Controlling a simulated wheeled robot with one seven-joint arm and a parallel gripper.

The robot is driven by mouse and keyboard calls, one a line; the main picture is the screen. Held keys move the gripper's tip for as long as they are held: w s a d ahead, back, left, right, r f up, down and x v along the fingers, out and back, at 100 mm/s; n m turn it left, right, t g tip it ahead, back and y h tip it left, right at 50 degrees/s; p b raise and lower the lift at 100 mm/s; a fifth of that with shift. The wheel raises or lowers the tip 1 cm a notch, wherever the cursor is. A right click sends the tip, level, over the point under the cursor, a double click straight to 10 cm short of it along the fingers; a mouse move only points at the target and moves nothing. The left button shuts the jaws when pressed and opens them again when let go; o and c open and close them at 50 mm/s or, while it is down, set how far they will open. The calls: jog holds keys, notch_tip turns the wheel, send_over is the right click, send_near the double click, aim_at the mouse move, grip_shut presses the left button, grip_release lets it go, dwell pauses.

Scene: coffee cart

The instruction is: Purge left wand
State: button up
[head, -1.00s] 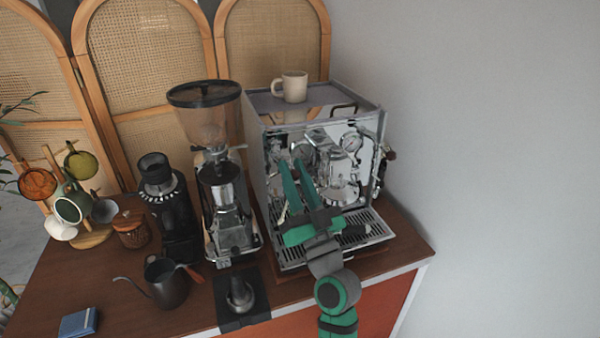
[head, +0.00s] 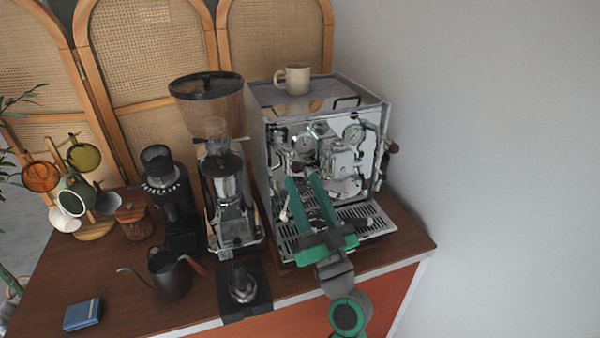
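The espresso machine (head: 362,136) stands at the right of the cart with its chrome front towards me. The left steam wand (head: 285,209) shows only as a small piece at the machine's front left, beside my gripper; its upper part is hidden. A dark round knob (head: 297,168) sits on the front, just above my fingers. My gripper (head: 303,183) is in front of the machine's left half, above the drip tray (head: 362,220). Its two green fingers are apart, pointing at the front panel, with nothing visible between them. I cannot tell whether the fingertips touch the knob.
A grinder with a hopper (head: 207,100) stands close left of the machine. A tamper on a black mat (head: 243,290), a kettle (head: 170,275) and a blue box (head: 82,314) are along the front. A mug (head: 293,79) sits on top. A wall closes the right side.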

jog(key=v, duration=0.5)
jog(key=shift+s+f, duration=0.1)
jog(key=shift+s, duration=0.2)
